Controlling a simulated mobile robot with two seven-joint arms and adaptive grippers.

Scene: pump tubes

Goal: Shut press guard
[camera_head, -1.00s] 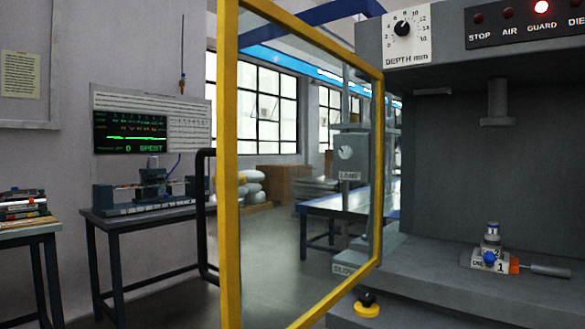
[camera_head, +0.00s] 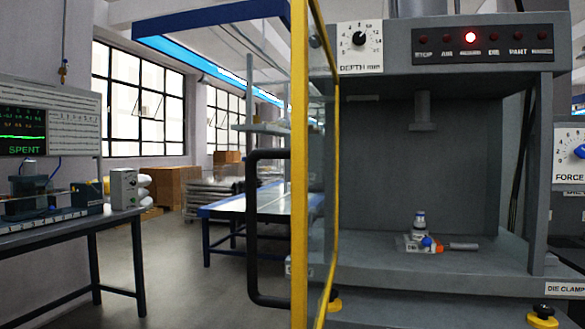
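The press guard is a yellow-framed clear panel (camera_head: 301,170) with a black bar handle (camera_head: 252,225) on its left side. It stands open, swung out at the left edge of the grey press (camera_head: 400,130) and seen nearly edge-on. The front of the press bay is uncovered. Inside, a small fixture (camera_head: 420,241) with a blue knob and a grey handle sits on the press bed, below the ram (camera_head: 422,112). A red lamp (camera_head: 470,37) is lit on the press panel. Neither of my grippers shows in the view.
A bench (camera_head: 60,233) with a device and a screen reading SPENT (camera_head: 22,130) stands at the left. A long blue-edged table (camera_head: 250,205) is behind the guard. Open floor lies between the bench and the press. A FORCE dial (camera_head: 578,150) is at the far right.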

